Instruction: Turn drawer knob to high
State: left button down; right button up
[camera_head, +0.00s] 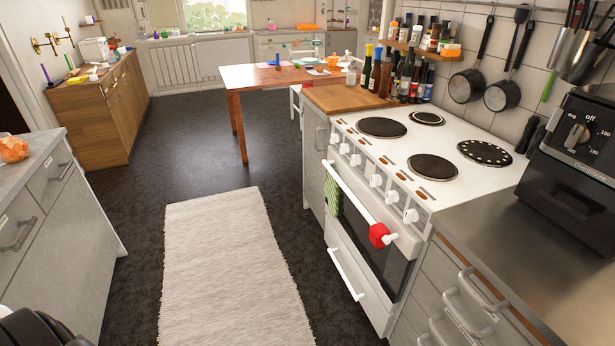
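The white cooker (455,205) stands at the right, with several hotplates on top. A row of white knobs (376,181) runs along its sloped front panel; their markings are too small to read. A red round knob-like piece (379,235) sits at the near end of the white oven door handle (348,193), with a white stub beside it. I cannot tell which setting it is at. The lower drawer has a white bar handle (346,275) and looks shut. Neither of my grippers is in view.
A light rug (225,265) lies on the dark floor left of the cooker. A grey counter (75,235) stands at the left. A steel worktop (530,250) with a black oven (580,145) is at the right. A wooden table (275,77) stands behind.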

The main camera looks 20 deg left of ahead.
aim_at(375, 179)
jog(key=z, duration=0.2)
jog(key=k, duration=1.2)
jog(key=u, duration=0.35)
jog(key=i, duration=1.45)
jog(key=z, duration=0.65)
jog(key=i, duration=0.4)
jog(key=z, duration=0.4)
